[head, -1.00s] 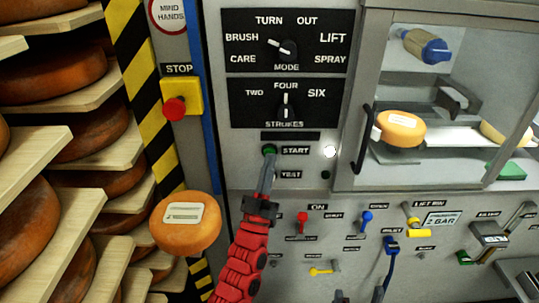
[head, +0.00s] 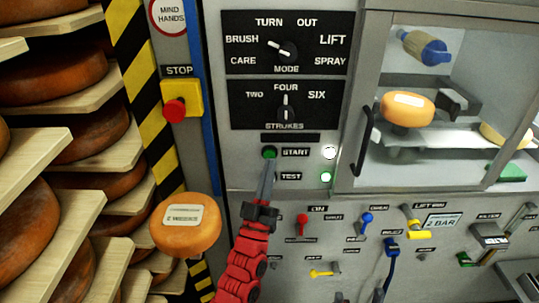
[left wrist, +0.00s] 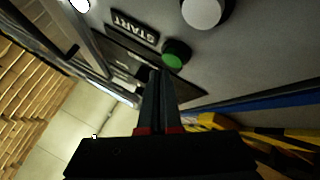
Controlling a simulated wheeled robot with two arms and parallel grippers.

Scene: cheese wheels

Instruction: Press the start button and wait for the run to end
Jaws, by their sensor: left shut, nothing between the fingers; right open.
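The green START button (head: 270,152) is on the grey panel, beside its label. It also shows in the left wrist view (left wrist: 176,54). My left gripper (head: 268,164) is shut and empty, its tips just below the button in the head view; in the left wrist view (left wrist: 160,74) they look slightly apart from it. The white lamp (head: 330,152) right of START is lit, and the lamp (head: 326,176) right of TEST glows green. A cheese wheel (head: 408,110) is raised inside the glazed cabinet. Only the tips of my open right gripper (head: 359,297) show at the bottom edge.
A red STOP button (head: 175,109) on a yellow box is left of the panel. Mode (head: 287,48) and strokes (head: 286,112) dials are above START. A labelled cheese (head: 186,226) and loaded shelves (head: 85,108) stand left. Several small valves and levers line the lower panel.

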